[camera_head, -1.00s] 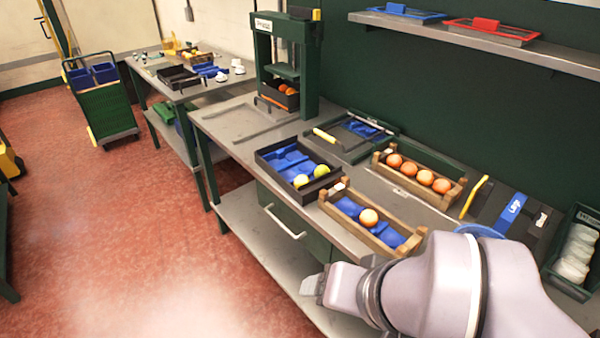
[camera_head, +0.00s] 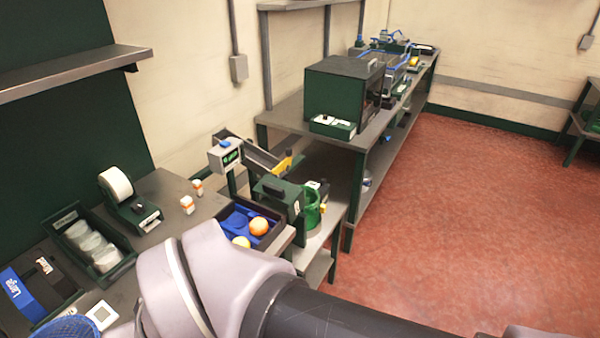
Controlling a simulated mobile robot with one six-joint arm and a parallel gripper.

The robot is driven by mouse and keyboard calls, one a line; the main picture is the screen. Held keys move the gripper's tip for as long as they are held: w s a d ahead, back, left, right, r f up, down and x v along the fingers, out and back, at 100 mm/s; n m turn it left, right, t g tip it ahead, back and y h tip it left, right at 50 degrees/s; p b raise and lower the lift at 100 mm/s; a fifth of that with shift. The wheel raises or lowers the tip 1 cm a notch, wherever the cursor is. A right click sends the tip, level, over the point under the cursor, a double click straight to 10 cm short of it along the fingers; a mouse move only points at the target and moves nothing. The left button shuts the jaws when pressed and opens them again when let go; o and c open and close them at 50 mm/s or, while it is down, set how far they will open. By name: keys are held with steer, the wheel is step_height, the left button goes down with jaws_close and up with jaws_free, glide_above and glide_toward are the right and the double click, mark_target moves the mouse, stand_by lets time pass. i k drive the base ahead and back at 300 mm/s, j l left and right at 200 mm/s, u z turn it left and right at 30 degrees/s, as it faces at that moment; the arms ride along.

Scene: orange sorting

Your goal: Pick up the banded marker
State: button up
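I cannot make out a banded marker for certain in the head view. Two small white pieces with orange parts stand on the bench: a nearer one (camera_head: 187,204) and a farther one (camera_head: 197,187). They are too small to tell what they are. My arm crosses the bottom of the view, in front of the bench. My gripper is not in view, so its fingers and anything in them are hidden.
A dark tray (camera_head: 275,240) with a blue liner holds an orange and a yellow fruit. A white roll on a dispenser (camera_head: 117,184) and a green crate of clear lidded cups (camera_head: 62,224) stand left. A dark box machine (camera_head: 335,95) stands beyond. Red floor at right is open.

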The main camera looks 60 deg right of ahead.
mark_target(199, 190)
steer(key=z, duration=1.05)
steer(key=i+l+u, duration=0.4)
steer(key=l, duration=0.25)
steer(key=l+u, duration=0.2)
steer(key=l, duration=0.15)
steer(key=i+l+u, duration=0.2)
steer(key=l, duration=0.2)
steer(key=l+u, duration=0.2)
steer(key=l, duration=0.15)
